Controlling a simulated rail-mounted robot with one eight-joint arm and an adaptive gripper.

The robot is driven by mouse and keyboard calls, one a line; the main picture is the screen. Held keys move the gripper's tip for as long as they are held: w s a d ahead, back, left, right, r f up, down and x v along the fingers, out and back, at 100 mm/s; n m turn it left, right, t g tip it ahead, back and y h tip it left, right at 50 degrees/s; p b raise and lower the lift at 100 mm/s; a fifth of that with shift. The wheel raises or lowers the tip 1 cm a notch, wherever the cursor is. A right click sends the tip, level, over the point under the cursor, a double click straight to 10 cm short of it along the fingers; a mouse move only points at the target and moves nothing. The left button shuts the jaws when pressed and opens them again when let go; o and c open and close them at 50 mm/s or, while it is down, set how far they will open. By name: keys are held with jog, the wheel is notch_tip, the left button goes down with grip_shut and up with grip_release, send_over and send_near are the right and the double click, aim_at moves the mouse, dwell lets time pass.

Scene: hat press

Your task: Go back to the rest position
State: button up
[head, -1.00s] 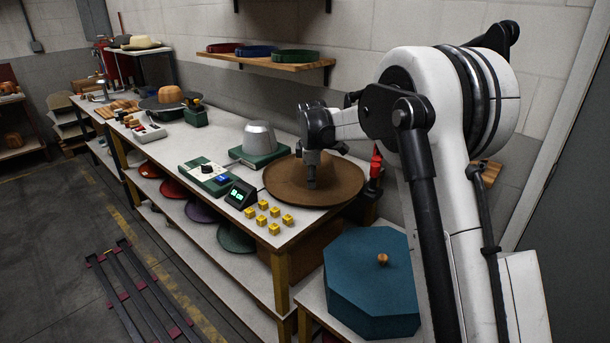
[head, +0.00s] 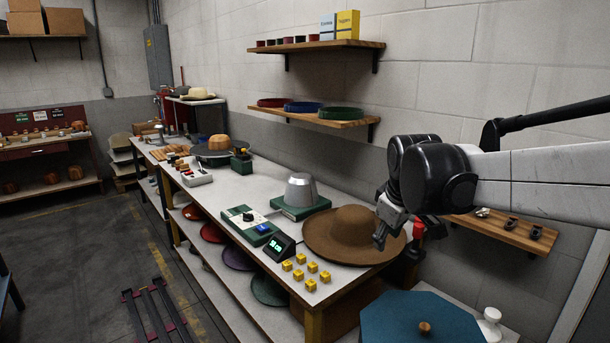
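My gripper (head: 379,243) hangs at the right side of the brown felt hat (head: 352,226), over or beside its brim. The dark wrist (head: 440,176) is above and to the right. The fingers point down and look close together, but they are too small to tell open from shut. I see nothing clearly held. The hat lies brim down on the white workbench, its crown in full view. A silver metal hat block (head: 300,188) stands on a green base behind and left of the hat.
A green control box (head: 247,224), a small display (head: 279,247) and several yellow cubes (head: 300,266) are on the bench. A teal octagonal lid (head: 418,318) with a wooden knob is at the front right. A wooden shelf (head: 500,230) with small items is on the wall at right.

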jog(key=s+f+m+t, duration=0.1)
jog(key=s+f+m, duration=0.2)
jog(key=s, duration=0.9)
jog(key=s+d+f+m+t, duration=0.1)
jog(key=s+f+m, duration=0.2)
jog(key=s, duration=1)
jog(key=shift+d+m, duration=0.3)
jog(key=shift+m, duration=0.7)
